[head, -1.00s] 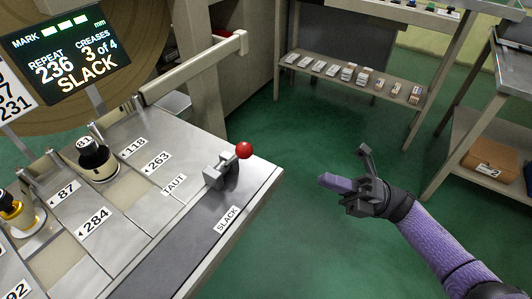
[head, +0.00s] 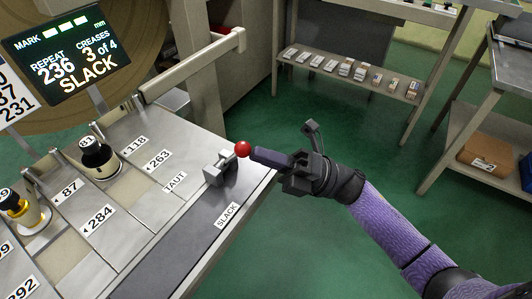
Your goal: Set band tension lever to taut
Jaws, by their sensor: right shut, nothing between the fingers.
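The band tension lever (head: 219,168) is a grey block with a short arm ending in a red ball knob (head: 243,149). It is at the right edge of the metal panel, between the TAUT label (head: 175,181) and the SLACK label (head: 227,215). The display (head: 66,55) reads 236, 3 of 4 and SLACK. My right gripper (head: 259,155) is shut and empty, its fingertips just right of the red knob; I cannot tell whether they touch it. My left gripper is not in view.
Black-topped (head: 98,158) and yellow (head: 20,208) knobs sit at the left of the panel. A beige rail (head: 190,68) runs behind it. A shelf (head: 355,80) with small packs and a cart (head: 478,150) stand farther off. Green floor is open to the right.

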